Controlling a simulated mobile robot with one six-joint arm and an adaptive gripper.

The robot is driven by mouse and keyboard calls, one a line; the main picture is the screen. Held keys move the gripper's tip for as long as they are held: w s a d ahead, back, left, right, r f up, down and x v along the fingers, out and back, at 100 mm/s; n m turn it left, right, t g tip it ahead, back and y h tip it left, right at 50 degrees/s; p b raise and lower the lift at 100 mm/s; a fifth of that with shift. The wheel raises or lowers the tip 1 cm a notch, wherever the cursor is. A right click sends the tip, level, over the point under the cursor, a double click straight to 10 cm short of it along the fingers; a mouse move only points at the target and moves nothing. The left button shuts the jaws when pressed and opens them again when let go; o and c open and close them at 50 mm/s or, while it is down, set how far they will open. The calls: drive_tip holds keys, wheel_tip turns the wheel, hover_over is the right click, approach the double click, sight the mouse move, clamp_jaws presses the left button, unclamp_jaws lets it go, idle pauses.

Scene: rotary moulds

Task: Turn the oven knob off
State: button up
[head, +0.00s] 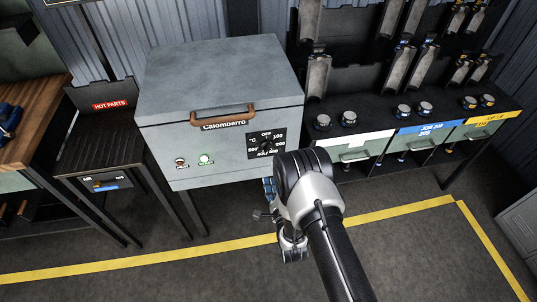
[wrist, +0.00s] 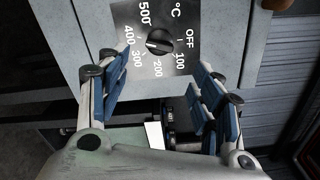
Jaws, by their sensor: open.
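The grey oven (head: 220,95) stands left of centre in the head view. Its black dial plate (head: 253,146) carries the oven knob (head: 266,144). In the wrist view the black knob (wrist: 158,42) is near the top, ringed by OFF and numbers from 100 to 500. A light mark on the knob lies on its left side, towards 300 and 400; its exact setting is hard to read. My gripper (wrist: 165,65) is open with blue-padded fingers to either side below the knob, apart from it. In the head view my wrist mostly hides the gripper.
A hot parts rack (head: 110,140) stands at left. A black bench (head: 400,125) with drawers and moulds stands at right. Open floor lies in front.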

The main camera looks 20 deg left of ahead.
sight(268, 150)
drive_tip(key=b+x, duration=0.3)
drive_tip(key=x, duration=0.8)
drive_tip(key=shift+a, duration=0.1)
drive_tip(key=shift+c, duration=0.4)
drive_tip(key=c, duration=1)
